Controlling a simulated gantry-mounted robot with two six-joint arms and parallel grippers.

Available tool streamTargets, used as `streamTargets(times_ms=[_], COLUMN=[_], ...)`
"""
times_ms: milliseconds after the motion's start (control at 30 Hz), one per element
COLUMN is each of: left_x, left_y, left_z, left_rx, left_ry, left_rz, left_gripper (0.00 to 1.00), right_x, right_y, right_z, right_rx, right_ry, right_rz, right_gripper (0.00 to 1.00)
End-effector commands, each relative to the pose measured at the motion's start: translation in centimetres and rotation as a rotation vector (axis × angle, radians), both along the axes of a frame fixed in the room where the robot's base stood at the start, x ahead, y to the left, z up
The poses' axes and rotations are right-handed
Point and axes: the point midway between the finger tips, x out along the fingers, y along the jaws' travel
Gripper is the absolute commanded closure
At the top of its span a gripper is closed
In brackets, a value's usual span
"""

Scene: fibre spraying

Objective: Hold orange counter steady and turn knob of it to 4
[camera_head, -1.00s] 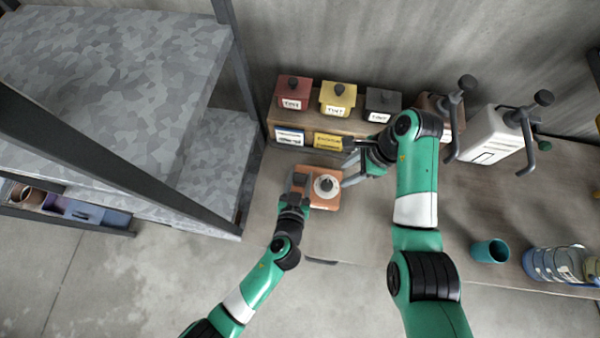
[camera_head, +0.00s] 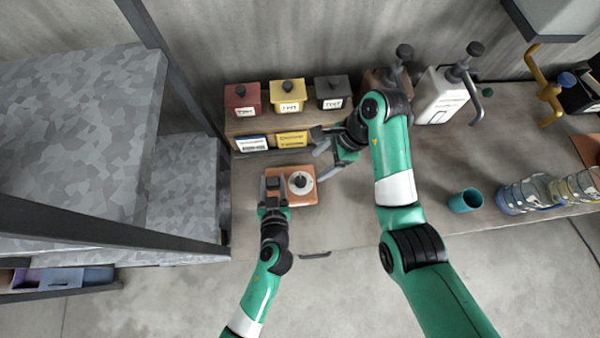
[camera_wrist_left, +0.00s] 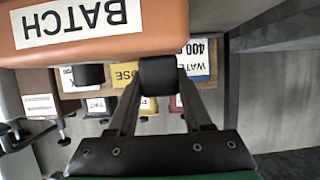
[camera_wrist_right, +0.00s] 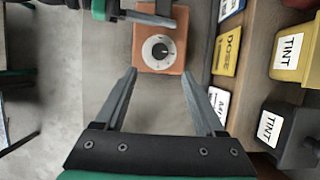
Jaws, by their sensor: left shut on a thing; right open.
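The orange counter (camera_head: 309,196) lies on the bench with a pale round dial and dark knob (camera_head: 300,182) on top. The right wrist view shows the counter (camera_wrist_right: 176,17) and its knob (camera_wrist_right: 159,51); the dial marks are too small to read. The left wrist view shows its side with a BATCH label (camera_wrist_left: 76,20). My left gripper (camera_head: 272,186) is shut on the counter at its left end; the exact contact is partly hidden. My right gripper (camera_head: 322,162) is open and empty, right of the counter, with its fingers (camera_wrist_right: 160,82) pointing toward the knob.
Red (camera_head: 242,100), yellow (camera_head: 287,96) and dark (camera_head: 332,92) tint boxes stand on a wooden shelf behind the counter. A white bottle (camera_head: 440,97), a teal cup (camera_head: 465,201) and clear jars (camera_head: 525,193) are to the right. A metal rack stands at the left.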

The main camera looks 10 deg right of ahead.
Motion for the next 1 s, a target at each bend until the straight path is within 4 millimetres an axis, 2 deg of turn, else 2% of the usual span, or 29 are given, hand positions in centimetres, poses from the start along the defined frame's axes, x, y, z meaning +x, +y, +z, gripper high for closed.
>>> streamTargets(times_ms=[167, 400, 500, 700, 967, 1000], left_x=[0.0, 0.0, 0.0, 0.0, 0.0, 0.0], left_y=[0.0, 0.0, 0.0, 0.0, 0.0, 0.0], left_z=[0.0, 0.0, 0.0, 0.0, 0.0, 0.0], left_rx=[0.000, 0.000, 0.000, 0.000, 0.000, 0.000], left_ry=[-0.001, -0.001, -0.001, -0.001, -0.001, -0.001], left_rz=[-0.001, -0.001, -0.001, 0.000, 0.000, 0.000], left_gripper=[1.00, 1.00, 1.00, 1.00, 1.00, 1.00], right_x=[-0.1, -0.2, -0.1, 0.0, 0.0, 0.0], right_y=[1.0, 3.2, 3.9, 4.4, 4.5, 4.5], right_z=[-2.4, -7.7, -9.2, -10.7, -10.9, -10.9], right_rx=[-0.002, -0.001, -0.001, -0.001, -0.001, -0.001], right_ry=[0.004, 0.007, 0.005, 0.001, 0.001, 0.001], right_rz=[0.003, 0.004, 0.002, 0.001, 0.001, 0.001], right_gripper=[0.29, 0.29, 0.29, 0.29, 0.29, 0.34])
